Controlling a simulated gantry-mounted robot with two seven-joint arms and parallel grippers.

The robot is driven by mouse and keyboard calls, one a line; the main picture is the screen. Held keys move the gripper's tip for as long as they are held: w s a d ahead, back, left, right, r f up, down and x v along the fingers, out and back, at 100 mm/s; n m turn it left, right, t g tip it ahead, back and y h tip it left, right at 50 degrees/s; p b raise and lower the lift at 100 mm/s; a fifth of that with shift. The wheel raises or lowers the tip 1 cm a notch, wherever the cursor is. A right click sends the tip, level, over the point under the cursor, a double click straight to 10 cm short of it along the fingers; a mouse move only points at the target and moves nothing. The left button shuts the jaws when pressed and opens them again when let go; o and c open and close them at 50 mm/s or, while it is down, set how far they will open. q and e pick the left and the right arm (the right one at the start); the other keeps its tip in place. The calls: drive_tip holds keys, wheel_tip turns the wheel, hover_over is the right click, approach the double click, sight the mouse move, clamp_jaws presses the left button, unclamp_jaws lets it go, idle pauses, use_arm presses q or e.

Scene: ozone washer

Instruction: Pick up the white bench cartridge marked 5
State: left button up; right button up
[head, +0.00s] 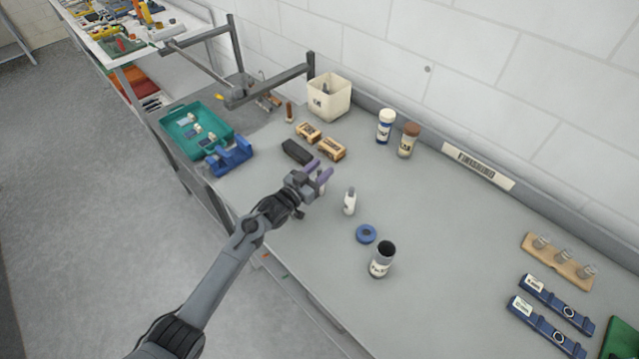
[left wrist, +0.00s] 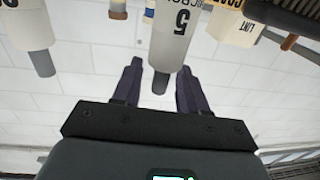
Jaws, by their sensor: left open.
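The white cartridge marked 5 (left wrist: 175,35) shows upside down in the left wrist view, its grey tip between the two fingers of my left gripper (left wrist: 160,80). The fingers are open, with gaps visible on both sides of the tip. In the head view my left gripper (head: 317,171) is over the bench and largely hides this cartridge. A second white cartridge (head: 350,202) stands upright just to the right of the gripper; a similar white one shows at the left of the left wrist view (left wrist: 29,24). My right gripper is not in view.
A black block (head: 297,151) and two small boxes (head: 331,149) lie behind the gripper. A white bin (head: 329,98) stands by the wall.

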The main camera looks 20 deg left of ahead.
use_arm(q)
clamp_jaws()
